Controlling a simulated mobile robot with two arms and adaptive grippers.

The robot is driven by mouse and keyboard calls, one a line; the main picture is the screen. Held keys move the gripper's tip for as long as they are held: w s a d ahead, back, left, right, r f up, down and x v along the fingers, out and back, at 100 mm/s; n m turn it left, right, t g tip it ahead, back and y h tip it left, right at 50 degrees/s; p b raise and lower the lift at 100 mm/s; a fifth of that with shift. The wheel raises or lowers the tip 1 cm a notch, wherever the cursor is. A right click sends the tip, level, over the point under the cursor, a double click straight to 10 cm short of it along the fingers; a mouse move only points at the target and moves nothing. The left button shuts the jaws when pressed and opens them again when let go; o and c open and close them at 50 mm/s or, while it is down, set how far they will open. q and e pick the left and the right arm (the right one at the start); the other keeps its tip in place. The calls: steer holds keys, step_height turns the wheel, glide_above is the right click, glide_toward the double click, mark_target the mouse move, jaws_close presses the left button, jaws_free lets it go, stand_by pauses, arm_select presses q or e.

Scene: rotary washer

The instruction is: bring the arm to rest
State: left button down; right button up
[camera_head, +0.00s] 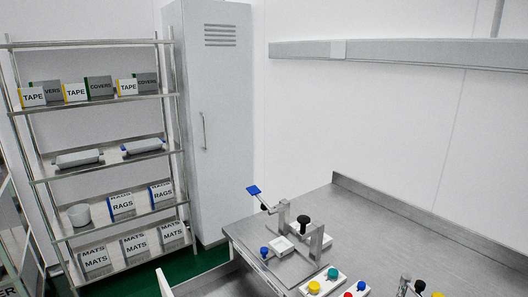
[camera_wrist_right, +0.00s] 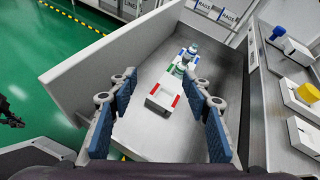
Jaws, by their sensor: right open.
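My right gripper (camera_wrist_right: 160,76) is open in the right wrist view, its two blue-padded fingers spread apart with nothing held between them. Beyond and below the fingers lies a grey metal tray-like surface with a pale raised wall (camera_wrist_right: 100,62). A white block with red and green marks (camera_wrist_right: 164,97) shows in the gap between the fingers, apparently apart from them. Small bottles with green and blue parts (camera_wrist_right: 184,62) stand behind it. Neither gripper shows in the head view. A dark part at the wrist view's left edge cannot be made out.
The steel bench (camera_head: 365,220) holds a clamp-like fixture with a blue paddle (camera_head: 283,222) and colored buttons (camera_head: 313,287) near its front. A shelf rack (camera_head: 108,171) with boxes and a tall grey cabinet (camera_head: 215,120) stand behind. The back of the bench is bare.

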steer(key=s+f+n+g+h, duration=0.25)
steer(key=s+n, duration=0.65)
steer(key=n, duration=0.6)
steer(key=s+d+f+n+g+h, duration=0.1)
steer(key=s+d+n+h, duration=0.35)
steer(key=d, duration=0.35)
steer(key=s+d+f+n+h, duration=0.1)
steer(key=s+d+n+h, duration=0.4)
steer(key=d, duration=0.3)
step_height(320, 180, down, 30)
steer(key=s+g+y+b, duration=0.1)
steer(key=s+g+b, duration=0.1)
steer(key=b, duration=0.3)
arm_select(q)
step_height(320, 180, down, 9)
steer(key=b, duration=0.4)
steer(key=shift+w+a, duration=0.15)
arm_select(e)
steer(key=s+d+f, duration=0.2)
steer(key=s+f, duration=1.5)
steer(key=f, duration=0.4)
steer(key=shift+s+d+f+g, duration=0.2)
steer(key=shift+d+g, duration=0.05)
steer(key=shift+g, duration=0.1)
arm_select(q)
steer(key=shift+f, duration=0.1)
